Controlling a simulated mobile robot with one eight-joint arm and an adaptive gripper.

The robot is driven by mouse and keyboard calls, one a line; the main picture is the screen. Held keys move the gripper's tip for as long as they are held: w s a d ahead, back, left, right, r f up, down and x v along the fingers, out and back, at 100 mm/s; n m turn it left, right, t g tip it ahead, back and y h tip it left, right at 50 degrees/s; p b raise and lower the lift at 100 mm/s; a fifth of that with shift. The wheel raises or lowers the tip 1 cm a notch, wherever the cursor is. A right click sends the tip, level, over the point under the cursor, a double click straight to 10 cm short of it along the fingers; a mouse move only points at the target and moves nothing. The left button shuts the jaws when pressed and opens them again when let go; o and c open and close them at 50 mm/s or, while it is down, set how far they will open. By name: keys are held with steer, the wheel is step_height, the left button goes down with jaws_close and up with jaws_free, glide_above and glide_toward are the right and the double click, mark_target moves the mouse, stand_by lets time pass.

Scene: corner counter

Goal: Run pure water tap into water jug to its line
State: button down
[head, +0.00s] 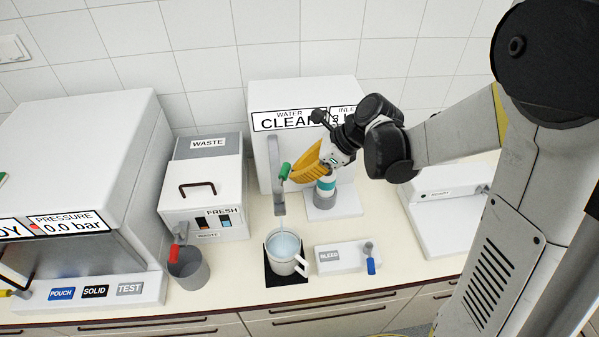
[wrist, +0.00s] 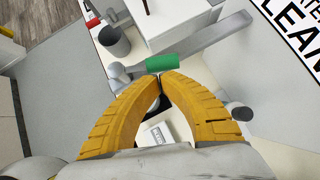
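The white water unit (head: 300,160), labelled WATER and CLEAN, has a grey tap arm (head: 275,165) with a green handle (head: 285,171). The water jug (head: 284,247), white with a handle on its right, stands upright on a black mat (head: 287,280) under the tap. Pale blue water shows inside it, and a thin pale stream seems to run down from the spout. The fill line cannot be made out. My gripper (head: 293,174) has its yellow fingertips together at the green handle. In the wrist view the tips (wrist: 160,79) meet beside the handle (wrist: 163,62), not around it; contact is unclear.
A grey beaker (head: 190,271) stands left, under a red-handled tap on the WASTE/FRESH unit (head: 205,190). A BLEED box (head: 340,260) with a blue lever (head: 371,266) lies right of the jug. The front counter strip is mostly clear.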

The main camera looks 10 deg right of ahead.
steer(key=n+g, duration=0.1)
steer(key=w+a+n+b, duration=0.1)
steer(key=shift+a+n+g+y, duration=0.15)
steer(key=shift+n+g+y, duration=0.15)
steer(key=shift+g, duration=0.1)
steer(key=shift+w+a+b, duration=0.3)
steer(key=shift+b, duration=0.25)
stand_by(0.4)
steer(key=shift+d, duration=0.15)
